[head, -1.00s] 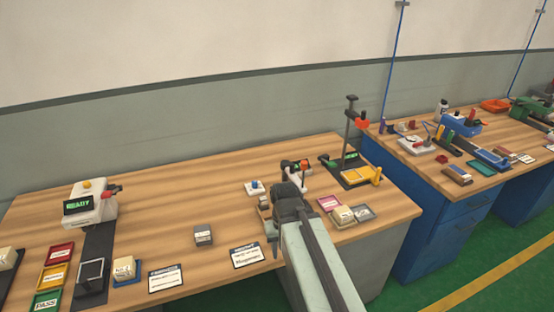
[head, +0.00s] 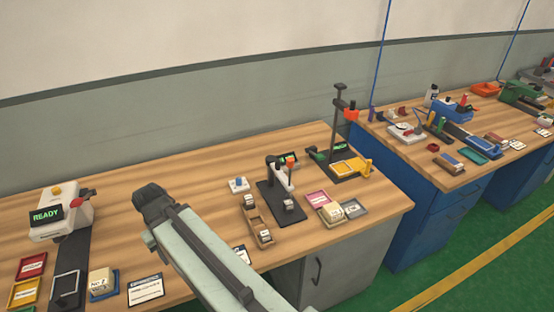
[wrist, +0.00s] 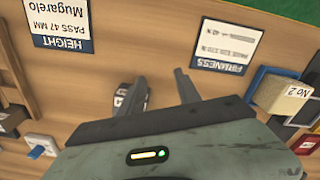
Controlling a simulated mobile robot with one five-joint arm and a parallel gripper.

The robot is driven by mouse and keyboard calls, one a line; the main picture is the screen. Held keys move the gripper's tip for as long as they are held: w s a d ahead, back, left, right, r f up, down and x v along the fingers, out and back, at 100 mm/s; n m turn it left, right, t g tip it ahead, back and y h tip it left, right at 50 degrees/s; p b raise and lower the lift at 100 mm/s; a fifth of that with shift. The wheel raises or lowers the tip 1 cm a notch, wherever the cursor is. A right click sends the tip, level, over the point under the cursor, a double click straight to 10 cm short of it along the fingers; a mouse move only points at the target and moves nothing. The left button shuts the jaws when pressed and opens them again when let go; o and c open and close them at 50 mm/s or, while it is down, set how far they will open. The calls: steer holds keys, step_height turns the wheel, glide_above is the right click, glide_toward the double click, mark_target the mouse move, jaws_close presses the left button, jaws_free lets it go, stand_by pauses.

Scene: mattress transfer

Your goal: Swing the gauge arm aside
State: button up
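A small gauge (head: 283,175) with a white upright, a black arm and an orange tip stands on a dark base plate near the middle of the bench. A small grey block sits on the front of that plate. A taller black post stand (head: 340,115) with a red part rises behind it to the right; I cannot tell for certain which one bears the gauge arm. My gripper (wrist: 160,76) is open, its two fingers apart with bare wood between them. It is left of both devices. A dark block with a white label (wrist: 120,97) shows beside the left finger. The head view hides the fingers behind my arm.
A READY machine (head: 62,214) stands at the left. A wooden tray (head: 250,208) lies before the gauge, with pink and grey trays to its right. A firmness card (wrist: 226,45) and a height card (wrist: 62,28) lie flat. The back of the bench is clear.

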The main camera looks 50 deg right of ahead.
step_height(320, 180, up, 14)
steer(key=w+p, duration=0.2)
steer(key=p, duration=1.1)
steer(key=m+t+p, duration=0.2)
steer(key=t+p, duration=0.1)
steer(key=t, duration=0.2)
glide_toward(279, 161)
steer(key=x, duration=0.3)
steer(key=shift+h, duration=0.4)
steer(key=b+x, duration=0.4)
steer(key=x, duration=0.1)
steer(key=b+x, duration=0.2)
steer(key=b, duration=0.1)
steer(key=shift+w+a+f, duration=0.15)
steer(key=shift+a+f, duration=0.05)
steer(key=shift+f, duration=0.2)
steer(key=shift+r, duration=0.15)
jaws_close()
